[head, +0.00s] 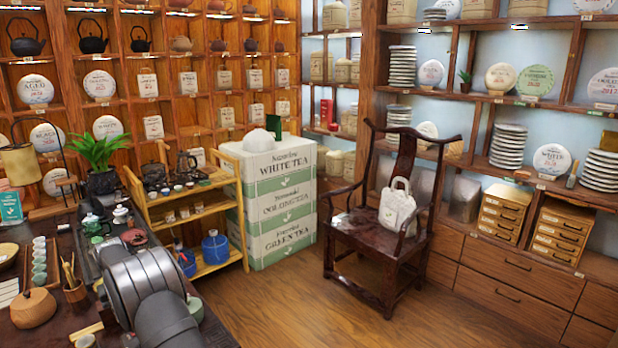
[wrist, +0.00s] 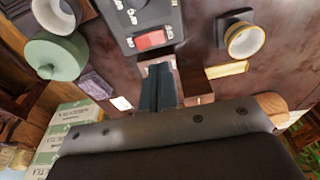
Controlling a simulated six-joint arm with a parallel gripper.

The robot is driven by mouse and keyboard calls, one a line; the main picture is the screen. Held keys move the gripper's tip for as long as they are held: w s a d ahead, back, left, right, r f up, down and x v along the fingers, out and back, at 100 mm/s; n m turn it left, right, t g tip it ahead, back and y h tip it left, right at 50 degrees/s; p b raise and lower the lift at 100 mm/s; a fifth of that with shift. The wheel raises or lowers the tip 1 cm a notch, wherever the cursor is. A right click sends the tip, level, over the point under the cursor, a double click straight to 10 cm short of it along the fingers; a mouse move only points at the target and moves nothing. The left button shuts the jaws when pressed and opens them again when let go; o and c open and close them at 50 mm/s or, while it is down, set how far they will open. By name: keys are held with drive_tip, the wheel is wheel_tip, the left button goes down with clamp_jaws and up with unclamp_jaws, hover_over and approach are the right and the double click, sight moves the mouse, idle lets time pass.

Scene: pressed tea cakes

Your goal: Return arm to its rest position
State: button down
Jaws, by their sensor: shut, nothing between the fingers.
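My gripper (wrist: 167,88) shows in the wrist view with its dark fingers together and nothing between them. In the head view my grey arm reaches up from the bottom over the left table (head: 60,330); the gripper's fingertips cannot be made out there.
Near the gripper are a green round-lidded pot (wrist: 55,57), a cup with a yellow rim (wrist: 245,40) and a gold bar (wrist: 227,69). A wooden chair (head: 380,235), stacked tea boxes (head: 278,210) and a wooden rack (head: 160,212) stand beyond the table. The floor (head: 290,305) is clear.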

drive_tip(key=s+d+r+y, duration=0.2)
drive_tip(key=d+r, duration=0.6)
drive_tip(key=r, duration=0.4)
drive_tip(key=shift+s+t+y, duration=0.2)
drive_tip(key=shift+t+y, duration=0.1)
drive_tip(key=shift+a, duration=0.1)
drive_tip(key=shift+w+a+f+h, duration=0.45)
drive_tip(key=shift+a+f, duration=0.85)
drive_tip(key=shift+f, duration=0.75)
drive_tip(key=shift+w+a+f+h, duration=0.4)
drive_tip(key=shift+a+f, duration=0.9)
drive_tip(key=shift+f, duration=0.7)
drive_tip(key=shift+w+a+f+h, duration=0.4)
drive_tip(key=shift+a+f, duration=0.9)
drive_tip(key=shift+f, duration=0.75)
